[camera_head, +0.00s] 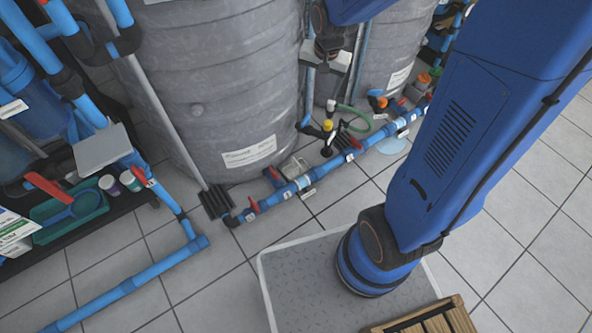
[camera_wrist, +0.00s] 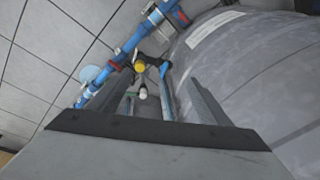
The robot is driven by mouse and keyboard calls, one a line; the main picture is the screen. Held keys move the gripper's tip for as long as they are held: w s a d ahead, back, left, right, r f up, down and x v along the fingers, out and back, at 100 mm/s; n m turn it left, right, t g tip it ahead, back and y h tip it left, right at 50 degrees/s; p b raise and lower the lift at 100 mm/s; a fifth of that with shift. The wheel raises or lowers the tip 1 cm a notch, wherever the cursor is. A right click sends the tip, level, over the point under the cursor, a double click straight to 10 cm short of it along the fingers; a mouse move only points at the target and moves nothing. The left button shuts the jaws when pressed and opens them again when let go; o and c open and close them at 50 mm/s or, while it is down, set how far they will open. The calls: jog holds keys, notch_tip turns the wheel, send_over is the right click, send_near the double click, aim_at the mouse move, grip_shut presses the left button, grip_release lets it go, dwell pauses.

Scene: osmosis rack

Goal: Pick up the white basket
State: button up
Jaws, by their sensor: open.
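I see no white basket in either view. My gripper (camera_head: 333,62) hangs near the top middle of the head view, in front of the gap between the two large grey tanks. In the wrist view my gripper (camera_wrist: 160,88) has its two grey fingers spread apart with nothing held between them. Beyond the fingers are a yellow-capped fitting and blue pipe, apart from the gripper.
A large grey ribbed tank (camera_head: 215,85) stands at the centre left, with blue floor piping (camera_head: 300,185) along its base. A teal tray (camera_head: 72,212) sits on the dark shelf at left. Tiled floor (camera_head: 540,215) is clear at right.

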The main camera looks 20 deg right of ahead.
jog(key=w+a+f+m+g, duration=0.15)
jog(key=w+f, duration=0.25)
jog(key=f, duration=0.5)
jog(key=w+a+f+m, duration=0.15)
jog(key=w+f, duration=0.25)
jog(key=f, duration=0.4)
jog(key=f+m, duration=0.1)
jog(key=f, duration=1)
jog(key=f+m, duration=0.2)
jog(key=f, duration=0.9)
jog(key=w+f+m+g, duration=0.1)
jog(key=f, duration=1)
jog(key=shift+w+a+f, duration=0.1)
jog(key=shift+a+f, duration=0.05)
jog(key=shift+a, duration=0.2)
send_over(296, 171)
jog(key=shift+f, duration=2.65)
jog(key=c, duration=0.8)
